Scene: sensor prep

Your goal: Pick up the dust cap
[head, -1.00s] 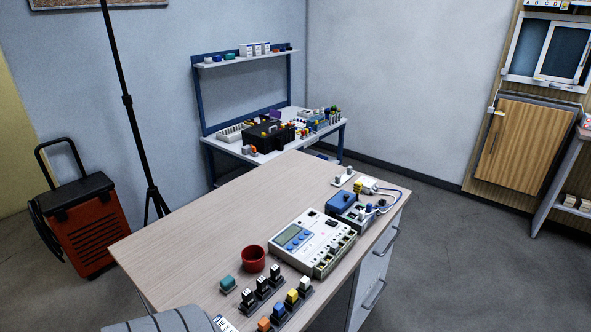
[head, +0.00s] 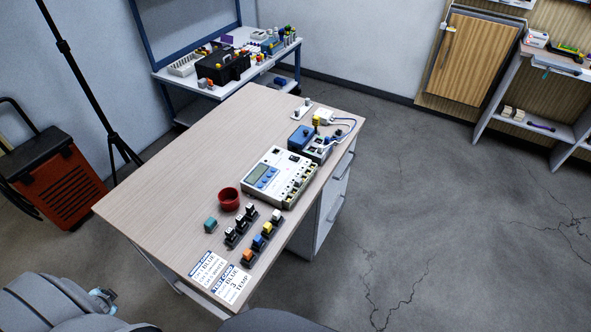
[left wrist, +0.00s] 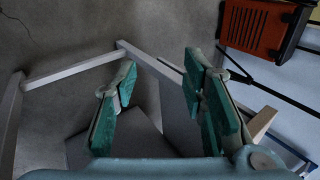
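I cannot tell for sure which piece is the dust cap. Small capped blocks stand near the front of the desk: an orange one (head: 247,254), a blue one (head: 258,242), a yellow one (head: 267,229) and a white one (head: 276,216). Black pieces with white labels (head: 240,222) stand in a row beside them, and a teal block (head: 210,224) sits to their left. My left gripper (head: 106,296) is low, left of the desk's front. In the left wrist view its teal fingers (left wrist: 160,100) are apart with nothing between them. My right gripper is out of view.
On the desk (head: 160,190) are a red cup (head: 229,199), a white meter box (head: 262,174), a blue device (head: 300,137) and printed cards (head: 232,284). A red wheeled case (head: 62,185) and a tripod (head: 95,105) stand left. The desk's left half is clear.

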